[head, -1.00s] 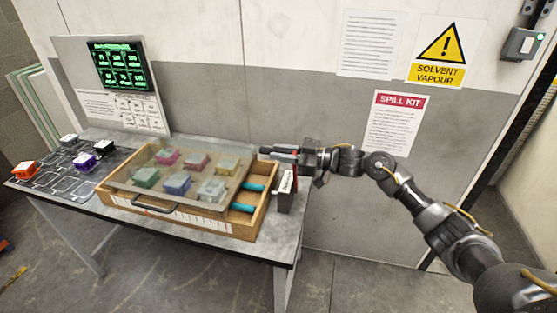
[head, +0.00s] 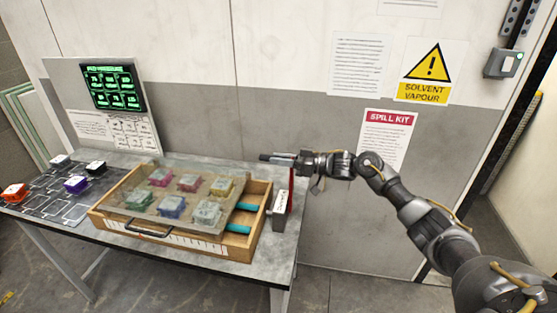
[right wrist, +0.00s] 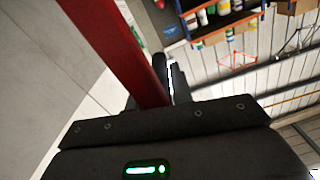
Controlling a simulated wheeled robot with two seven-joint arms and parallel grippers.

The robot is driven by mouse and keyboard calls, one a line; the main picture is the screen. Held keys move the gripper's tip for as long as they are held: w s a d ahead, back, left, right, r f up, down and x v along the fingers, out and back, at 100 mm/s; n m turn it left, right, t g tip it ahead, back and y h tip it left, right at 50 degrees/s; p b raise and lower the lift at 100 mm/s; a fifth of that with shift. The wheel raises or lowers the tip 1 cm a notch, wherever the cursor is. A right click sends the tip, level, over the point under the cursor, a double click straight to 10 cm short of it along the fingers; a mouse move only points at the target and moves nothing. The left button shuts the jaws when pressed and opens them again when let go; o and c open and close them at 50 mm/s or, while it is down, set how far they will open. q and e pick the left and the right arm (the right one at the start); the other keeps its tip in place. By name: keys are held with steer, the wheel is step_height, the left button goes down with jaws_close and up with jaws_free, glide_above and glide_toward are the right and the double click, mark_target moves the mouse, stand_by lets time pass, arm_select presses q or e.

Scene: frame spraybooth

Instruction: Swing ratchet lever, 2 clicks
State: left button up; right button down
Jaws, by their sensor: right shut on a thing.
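The ratchet unit is a grey box (head: 279,212) on the table's right end, beside the wooden tray. Its red lever (head: 291,184) stands up at the box's right side. My right gripper (head: 278,158) is at the lever's upper end, shut on it. In the right wrist view the red lever (right wrist: 115,45) runs down between dark fingers, close to the camera; its tip is hidden there. My left gripper is not in view.
A wooden tray (head: 248,243) with a clear lid and several coloured blocks stands left of the ratchet box. A lit display (head: 112,87) stands behind at the left. The wall is close behind the table.

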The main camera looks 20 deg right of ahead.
steer(key=shift+d, duration=0.1)
steer(key=c, duration=1.5)
jaws_free()
steer(key=shift+o, duration=1)
steer(key=shift+w+f, duration=0.1)
steer(key=shift+w, duration=0.05)
steer(key=b+v, duration=0.4)
steer(key=v, duration=0.7)
